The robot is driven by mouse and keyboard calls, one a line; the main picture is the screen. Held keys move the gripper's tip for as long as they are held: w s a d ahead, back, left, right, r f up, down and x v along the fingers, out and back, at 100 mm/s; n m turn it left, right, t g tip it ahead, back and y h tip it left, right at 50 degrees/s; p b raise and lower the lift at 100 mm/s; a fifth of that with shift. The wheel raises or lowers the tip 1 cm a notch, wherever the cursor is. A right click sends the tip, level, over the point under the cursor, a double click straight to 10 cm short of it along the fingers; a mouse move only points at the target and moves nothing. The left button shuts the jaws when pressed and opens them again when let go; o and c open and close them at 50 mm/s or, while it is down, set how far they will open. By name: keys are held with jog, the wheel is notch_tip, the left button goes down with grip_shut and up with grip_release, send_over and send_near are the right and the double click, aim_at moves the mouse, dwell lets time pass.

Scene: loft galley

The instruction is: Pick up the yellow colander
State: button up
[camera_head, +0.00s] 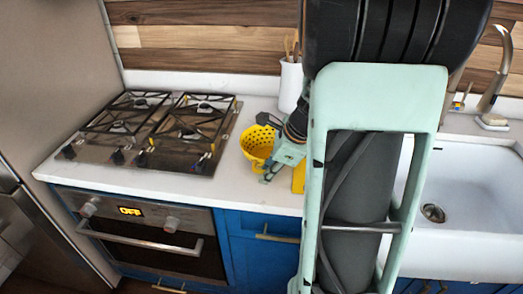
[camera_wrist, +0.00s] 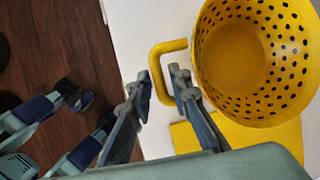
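The yellow colander (camera_head: 257,143) stands on the white counter, right of the stove. In the wrist view the colander (camera_wrist: 245,55) shows its dotted bowl at the upper right, with a looped handle (camera_wrist: 166,46) on its left side. My gripper (camera_head: 268,172) is at the colander's near side in the head view. In the wrist view my gripper (camera_wrist: 160,75) is open, with one finger on each side of part of the handle. I cannot tell whether the fingers touch it. My arm hides part of the counter beside the colander.
A flat yellow item (camera_wrist: 262,142) lies beside the colander. The gas stove (camera_head: 160,128) is to the left, and a white utensil crock (camera_head: 290,85) stands behind. The white sink (camera_head: 465,200) is to the right. The counter's front edge (camera_head: 180,199) is close by.

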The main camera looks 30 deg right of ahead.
jog(key=shift+f, duration=0.1)
grip_shut()
jog(key=shift+w, duration=0.1)
dwell(0.4)
